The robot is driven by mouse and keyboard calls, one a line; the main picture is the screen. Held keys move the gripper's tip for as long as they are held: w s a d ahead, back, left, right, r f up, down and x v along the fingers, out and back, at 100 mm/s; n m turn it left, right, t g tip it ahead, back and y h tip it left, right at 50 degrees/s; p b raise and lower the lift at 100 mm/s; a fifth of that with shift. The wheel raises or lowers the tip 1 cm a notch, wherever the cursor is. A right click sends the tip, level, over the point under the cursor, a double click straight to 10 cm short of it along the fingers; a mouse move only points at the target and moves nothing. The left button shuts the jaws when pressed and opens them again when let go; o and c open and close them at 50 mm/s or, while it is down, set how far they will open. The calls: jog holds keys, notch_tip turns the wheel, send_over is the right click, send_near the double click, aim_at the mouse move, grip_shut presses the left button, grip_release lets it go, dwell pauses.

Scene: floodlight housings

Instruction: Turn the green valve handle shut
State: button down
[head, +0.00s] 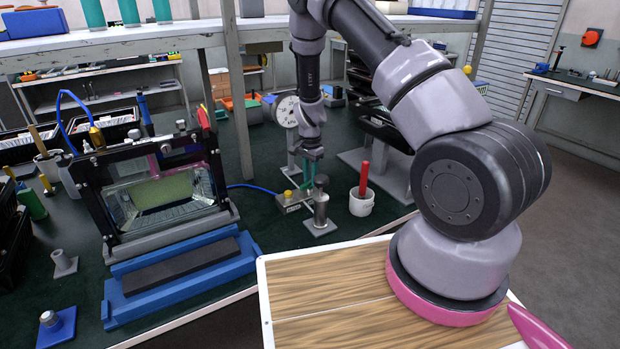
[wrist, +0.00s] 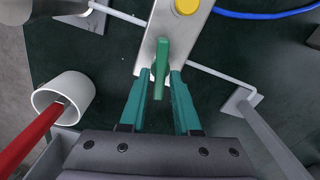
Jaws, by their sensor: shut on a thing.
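The green valve handle (wrist: 160,62) stands on a pale metal valve block (wrist: 151,52) in the wrist view. It points down the picture, roughly along the block's length. My gripper (wrist: 161,78) has its two teal fingers on either side of the handle and is shut on it. In the head view my gripper (head: 309,178) reaches down to the block (head: 291,207) on the dark green bench top, and the handle is hard to tell from the fingers. A yellow knob (wrist: 187,6) sits on the block, with a blue hose (wrist: 262,14) beyond it.
A white cup (head: 361,203) with a red stick stands right of the block. A metal cylinder (head: 321,208) stands just in front of it. A round gauge (head: 287,111) is close behind my arm. A framed floodlight housing (head: 160,190) and a blue tray (head: 180,279) lie left.

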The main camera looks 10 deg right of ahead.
aim_at(310, 181)
jog(key=shift+s+m, duration=0.1)
jog(key=shift+m, duration=1.3)
jog(key=c, duration=0.8)
grip_release()
jog(key=shift+c, duration=0.2)
notch_tip(310, 181, up, 11)
jog(key=shift+f, duration=0.1)
